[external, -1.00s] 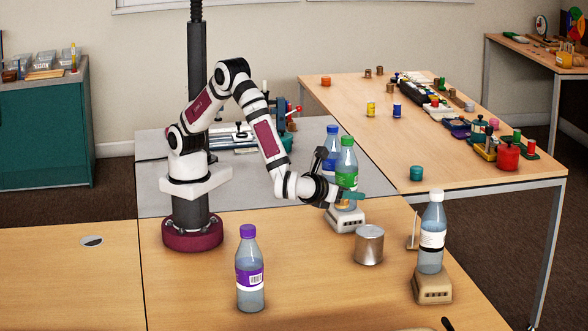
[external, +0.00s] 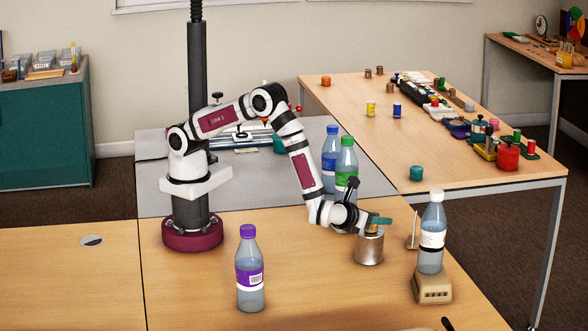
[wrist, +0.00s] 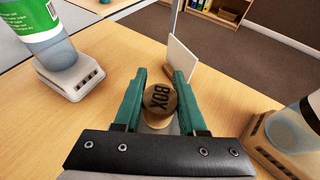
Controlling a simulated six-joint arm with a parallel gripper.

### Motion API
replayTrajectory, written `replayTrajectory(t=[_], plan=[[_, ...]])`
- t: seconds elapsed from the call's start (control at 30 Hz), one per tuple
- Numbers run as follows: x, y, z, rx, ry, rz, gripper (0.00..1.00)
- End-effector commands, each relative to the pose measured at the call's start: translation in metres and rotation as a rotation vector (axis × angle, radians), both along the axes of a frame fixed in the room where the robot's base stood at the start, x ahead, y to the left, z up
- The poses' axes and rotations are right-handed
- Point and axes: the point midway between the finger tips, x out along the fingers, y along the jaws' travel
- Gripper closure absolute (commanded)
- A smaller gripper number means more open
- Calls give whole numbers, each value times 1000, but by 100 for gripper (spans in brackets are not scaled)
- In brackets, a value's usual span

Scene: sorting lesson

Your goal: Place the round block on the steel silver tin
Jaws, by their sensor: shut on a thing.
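The steel silver tin (external: 368,249) stands upright on the wooden table in the external view. My gripper (external: 379,221), with teal fingers, is directly over the tin's top. In the external view the block is mostly hidden by the fingers. I cannot tell whether it touches the tin's top or is slightly above it. In the wrist view the tin is largely hidden beneath the block and gripper.
A clear bottle (external: 431,240) stands on a tan base (external: 433,286) to the right. A thin upright card (wrist: 181,58) is just beyond the fingers. Green-capped (external: 346,160) and blue-capped (external: 330,150) bottles stand behind my gripper. A purple-capped bottle (external: 249,270) stands front left.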

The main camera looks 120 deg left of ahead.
Motion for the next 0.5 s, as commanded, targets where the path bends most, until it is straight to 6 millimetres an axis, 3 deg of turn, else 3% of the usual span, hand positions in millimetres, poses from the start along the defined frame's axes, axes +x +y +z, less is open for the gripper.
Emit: replayTrajectory(t=[0.1, 0.13, 0.27, 0.5], plan=[[0, 0, -2, 0, 0, 0, 100], [0, 0, -2, 0, 0, 0, 54], [0, 0, -2, 0, 0, 0, 31], [0, 0, -2, 0, 0, 0, 30]])
